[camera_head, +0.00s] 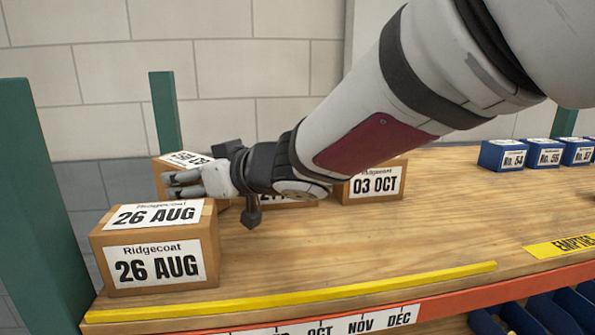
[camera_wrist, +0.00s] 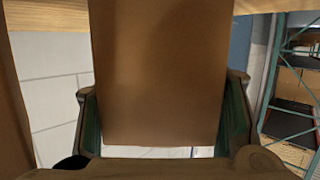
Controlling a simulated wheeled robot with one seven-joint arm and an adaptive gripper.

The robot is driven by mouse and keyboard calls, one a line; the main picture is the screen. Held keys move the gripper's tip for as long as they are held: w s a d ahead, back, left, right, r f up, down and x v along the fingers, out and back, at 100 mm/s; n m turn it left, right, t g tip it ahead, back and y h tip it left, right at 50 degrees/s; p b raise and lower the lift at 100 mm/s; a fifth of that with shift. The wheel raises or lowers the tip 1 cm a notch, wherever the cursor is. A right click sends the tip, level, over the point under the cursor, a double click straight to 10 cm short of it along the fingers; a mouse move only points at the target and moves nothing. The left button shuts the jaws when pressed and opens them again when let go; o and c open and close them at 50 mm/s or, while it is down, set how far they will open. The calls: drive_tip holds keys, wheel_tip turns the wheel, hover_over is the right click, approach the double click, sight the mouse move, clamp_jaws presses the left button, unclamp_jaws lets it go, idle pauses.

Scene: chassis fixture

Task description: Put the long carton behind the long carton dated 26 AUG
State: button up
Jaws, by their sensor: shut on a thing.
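A long carton with 26 AUG labels (camera_head: 160,265) stands at the front left of the wooden shelf. Behind it is another brown carton (camera_head: 188,159), its top label partly legible and its front mostly hidden. My gripper (camera_head: 186,184) is at this rear carton, shut on it as far as the view shows. In the wrist view a plain brown carton face (camera_wrist: 158,75) fills the space between the two fingers (camera_wrist: 160,120). The held carton's underside and its contact with the shelf are hidden.
A carton labelled 03 OCT (camera_head: 375,182) and a partly covered carton (camera_head: 287,200) stand behind my arm. Green posts (camera_head: 35,200) bound the left end. A yellow strip (camera_head: 300,291) runs along the front edge. Blue bins (camera_head: 502,155) stand at right. The middle shelf is clear.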

drive_tip(key=shift+f, duration=0.25)
drive_tip(key=o, duration=1.7)
drive_tip(key=shift+f, duration=0.15)
